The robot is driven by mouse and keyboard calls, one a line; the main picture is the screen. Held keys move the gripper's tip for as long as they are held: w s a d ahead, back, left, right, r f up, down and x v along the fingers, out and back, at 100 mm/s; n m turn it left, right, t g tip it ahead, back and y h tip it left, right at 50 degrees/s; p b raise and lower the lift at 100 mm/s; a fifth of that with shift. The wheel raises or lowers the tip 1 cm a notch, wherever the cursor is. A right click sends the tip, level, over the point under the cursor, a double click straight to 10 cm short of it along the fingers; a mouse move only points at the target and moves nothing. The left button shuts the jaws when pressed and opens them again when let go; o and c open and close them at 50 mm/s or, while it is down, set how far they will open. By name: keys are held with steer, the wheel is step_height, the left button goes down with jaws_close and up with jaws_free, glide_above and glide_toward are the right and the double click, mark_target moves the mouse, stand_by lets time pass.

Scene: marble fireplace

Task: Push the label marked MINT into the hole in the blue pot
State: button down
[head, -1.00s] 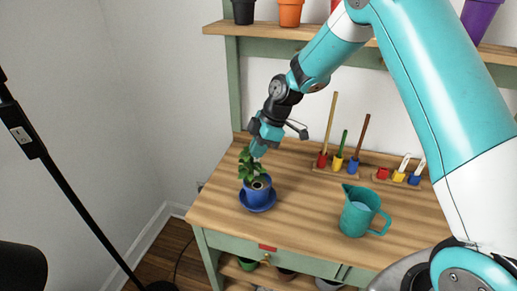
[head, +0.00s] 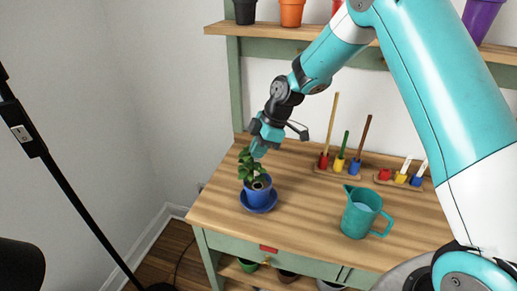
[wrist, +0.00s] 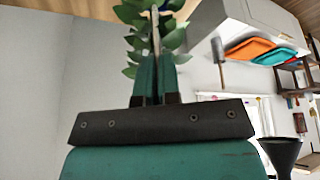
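The blue pot (head: 258,197) stands on a blue saucer on the wooden bench top, with a leafy green plant (head: 246,166) in it. A pale ring around a dark spot, apparently the hole (head: 259,183), shows on the soil at the pot's front. My gripper (head: 258,152) is above the pot, beside the leaves. In the wrist view its teal fingers (wrist: 155,78) are shut on a thin pale strip, seen edge-on, apparently the label (wrist: 156,28). Leaves show on both sides of it. No writing is readable, and the strip's lower end is not clear in the head view.
A teal pitcher (head: 358,214) stands right of the pot. Behind are a rack with several coloured blocks holding sticks (head: 341,163) and another with white labels (head: 404,167); its red block (head: 384,174) looks empty. A black lamp stand (head: 75,200) is at the left.

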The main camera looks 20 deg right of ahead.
steer(key=shift+s+d+f, duration=0.1)
steer(key=shift+s+f, duration=0.2)
steer(key=shift+f, duration=0.3)
steer(key=shift+s+d+f, duration=0.1)
steer(key=shift+s+f, duration=0.15)
steer(key=shift+f, duration=0.3)
steer(key=c, duration=1.2)
jaws_free()
steer(key=shift+c, duration=0.2)
steer(key=shift+r, duration=0.1)
steer(key=shift+w+r+p, duration=0.2)
steer(key=shift+r+p, duration=0.7)
steer(key=shift+r, duration=0.5)
steer(key=shift+w+r+p, duration=0.15)
steer(key=shift+r+p, duration=0.7)
steer(key=shift+r, duration=0.5)
